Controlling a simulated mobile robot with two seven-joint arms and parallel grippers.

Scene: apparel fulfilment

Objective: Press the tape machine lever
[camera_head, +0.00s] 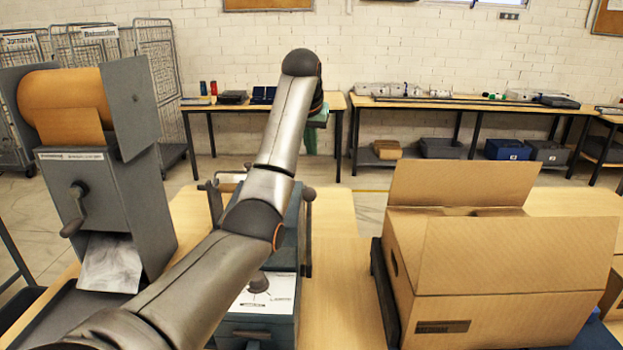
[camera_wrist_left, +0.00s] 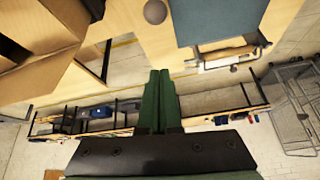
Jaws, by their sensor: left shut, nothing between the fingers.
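The tape machine, a blue-grey box (camera_head: 262,322) with a white label plate on top, stands on the table in the middle of the head view, partly hidden behind my left arm. Its lever (camera_head: 308,235) stands upright on the machine's right side and ends in a round grey knob (camera_head: 309,193). In the left wrist view the knob (camera_wrist_left: 155,11) shows at the top edge beside the machine's blue-grey cover (camera_wrist_left: 215,20). My left gripper (camera_wrist_left: 160,73) has its green fingers together and empty, apart from the knob. In the head view the left gripper (camera_head: 317,118) is mostly hidden behind its arm, beyond the machine.
An open cardboard box (camera_head: 510,265) stands to the right of the machine. A grey dispenser (camera_head: 100,200) with a brown paper roll and a crank stands at the left. Bare tabletop (camera_head: 340,290) lies between machine and box. Tables (camera_head: 470,103) line the back wall.

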